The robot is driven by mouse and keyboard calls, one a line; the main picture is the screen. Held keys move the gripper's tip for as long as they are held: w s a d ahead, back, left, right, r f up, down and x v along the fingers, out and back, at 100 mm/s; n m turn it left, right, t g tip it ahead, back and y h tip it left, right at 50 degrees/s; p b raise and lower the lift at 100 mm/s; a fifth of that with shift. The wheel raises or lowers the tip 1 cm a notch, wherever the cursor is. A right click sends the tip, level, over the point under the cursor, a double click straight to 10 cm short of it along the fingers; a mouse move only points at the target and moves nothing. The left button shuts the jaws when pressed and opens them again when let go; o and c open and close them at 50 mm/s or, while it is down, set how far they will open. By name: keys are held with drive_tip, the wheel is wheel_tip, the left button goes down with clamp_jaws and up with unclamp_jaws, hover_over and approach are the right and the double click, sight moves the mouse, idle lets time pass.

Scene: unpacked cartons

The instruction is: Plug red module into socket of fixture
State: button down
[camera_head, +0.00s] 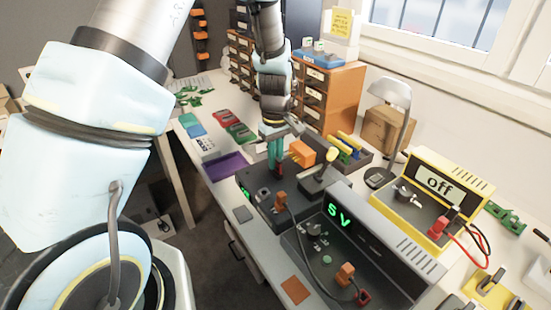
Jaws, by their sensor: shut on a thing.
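My gripper (275,172) points down with its teal fingers close together, shut on a small piece. The fingers mostly hide this piece; it appears to be the red module, but its shape is too small to tell. The fingertips are at the back part of a dark fixture box (268,209) with a small green display on its left side. The socket is hidden under the fingers, and I cannot tell whether the piece touches it. An orange block (301,152) stands just right of the fingers.
A grey unit reading "5 V" (380,250) stands in front right, with a yellow unit reading "off" (440,182) beyond. A purple tray (226,167) and red and green boards (226,117) lie left. Orange drawers (331,95) and a lamp (394,125) stand behind.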

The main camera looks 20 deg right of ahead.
drive_tip(key=shift+f, duration=0.3)
idle(0.4)
drive_tip(key=c, duration=0.8)
unclamp_jaws()
drive_tip(key=shift+c, duration=0.2)
drive_tip(key=shift+r, duration=0.1)
wheel_tip(320, 180, up, 11)
drive_tip(key=shift+f+b, duration=0.1)
drive_tip(key=shift+b, duration=1)
drive_tip(key=s+a+r+m+t, duration=0.1)
drive_tip(key=s+a+m, duration=0.2)
drive_tip(key=a, duration=2.7)
drive_tip(key=shift+s+t, duration=0.3)
drive_tip(key=shift+s, duration=0.2)
